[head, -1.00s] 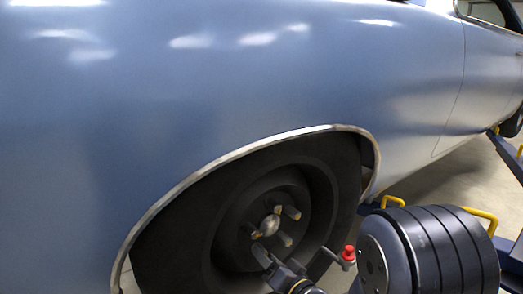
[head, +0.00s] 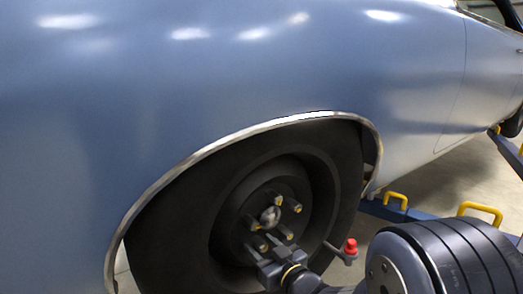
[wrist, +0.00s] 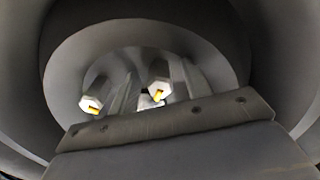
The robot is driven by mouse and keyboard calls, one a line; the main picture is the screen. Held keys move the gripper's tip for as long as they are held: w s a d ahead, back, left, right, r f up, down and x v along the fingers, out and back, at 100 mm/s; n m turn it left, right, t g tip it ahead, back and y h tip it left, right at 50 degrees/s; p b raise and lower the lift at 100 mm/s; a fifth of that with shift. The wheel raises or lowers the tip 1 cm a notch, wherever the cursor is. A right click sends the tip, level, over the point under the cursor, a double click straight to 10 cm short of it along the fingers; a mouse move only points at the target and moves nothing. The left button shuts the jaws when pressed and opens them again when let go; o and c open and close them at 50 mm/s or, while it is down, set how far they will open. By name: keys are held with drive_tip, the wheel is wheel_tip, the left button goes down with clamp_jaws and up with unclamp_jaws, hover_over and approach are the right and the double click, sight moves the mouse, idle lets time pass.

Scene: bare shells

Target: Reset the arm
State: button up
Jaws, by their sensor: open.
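My gripper (head: 266,252) is low in the head view, in front of the lower part of the wheel hub (head: 270,215). It is open, and I see nothing held in it. Several studs or nuts with yellowish ends stick out around the hub. In the wrist view, my gripper (wrist: 150,98) points into the round wheel recess. Two pale nuts with yellow marks show there, a left one (wrist: 92,104) and a right one (wrist: 159,91). Whether the fingers touch any nut I cannot tell. My thick dark arm link fills the lower right of the head view.
A blue-grey car body (head: 220,90) fills most of the head view, with a bright-trimmed wheel arch (head: 240,130) around the dark tyre (head: 165,230). A red knob (head: 350,246) stands right of my gripper. Blue lift parts with yellow handles (head: 480,211) lie at the right, on bare floor.

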drive_tip(key=n+b, duration=0.1)
drive_tip(key=n, duration=0.3)
drive_tip(key=n+b, duration=0.1)
drive_tip(key=n, duration=0.3)
drive_tip(key=n+b, duration=0.1)
drive_tip(key=n, duration=0.6)
idle(0.3)
